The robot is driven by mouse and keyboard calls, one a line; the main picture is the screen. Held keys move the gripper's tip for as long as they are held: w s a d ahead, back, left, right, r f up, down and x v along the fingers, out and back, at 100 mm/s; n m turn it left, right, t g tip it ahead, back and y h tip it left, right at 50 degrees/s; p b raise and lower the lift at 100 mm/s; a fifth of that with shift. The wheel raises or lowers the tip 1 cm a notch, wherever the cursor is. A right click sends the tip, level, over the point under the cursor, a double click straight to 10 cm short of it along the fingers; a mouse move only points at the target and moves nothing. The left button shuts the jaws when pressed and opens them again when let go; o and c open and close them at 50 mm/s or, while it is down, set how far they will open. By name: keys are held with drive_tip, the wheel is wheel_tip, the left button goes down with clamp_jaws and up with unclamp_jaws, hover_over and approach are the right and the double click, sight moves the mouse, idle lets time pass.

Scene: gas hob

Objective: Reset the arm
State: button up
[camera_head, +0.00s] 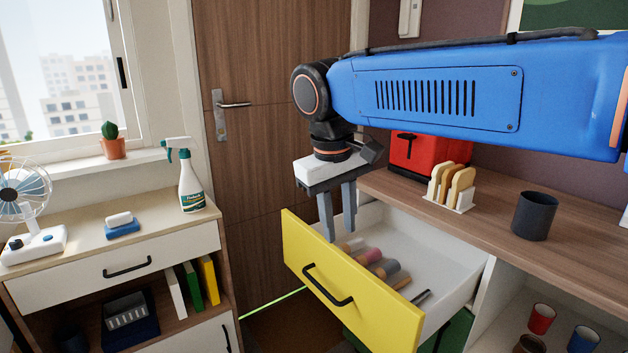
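My blue arm reaches in from the right of the head view, and its wrist bends down. My gripper (339,213) points downward with its two grey fingers apart. I see nothing held between them. In the picture, the fingertips overlap the far left part of the open drawer (452,268), close to the top edge of its yellow front (350,298). I cannot tell whether they are above the drawer or inside it.
The counter (480,222) right of the gripper holds a red toaster (415,158), a toast rack (452,188) and a dark cup (535,215). A cabinet (75,277) at left carries a fan (28,205) and a spray bottle (190,188). A wooden door (250,60) stands behind.

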drive_tip(key=s+d+f+m+t+y, duration=0.1)
drive_tip(key=s+d+f, duration=0.2)
drive_tip(key=d, duration=0.4)
drive_tip(key=s+d+f+m, duration=0.2)
drive_tip(key=s+d+f, duration=0.1)
drive_tip(key=d, duration=0.5)
drive_tip(key=s+d+f+m+t, duration=0.2)
drive_tip(key=s+d+f+m, duration=0.1)
drive_tip(key=s+d+f, duration=0.6)
wheel_tip(320, 180, down, 2)
drive_tip(key=shift+s+d+f, duration=0.15)
drive_tip(key=shift+s+d, duration=0.1)
drive_tip(key=shift+d, duration=0.1)
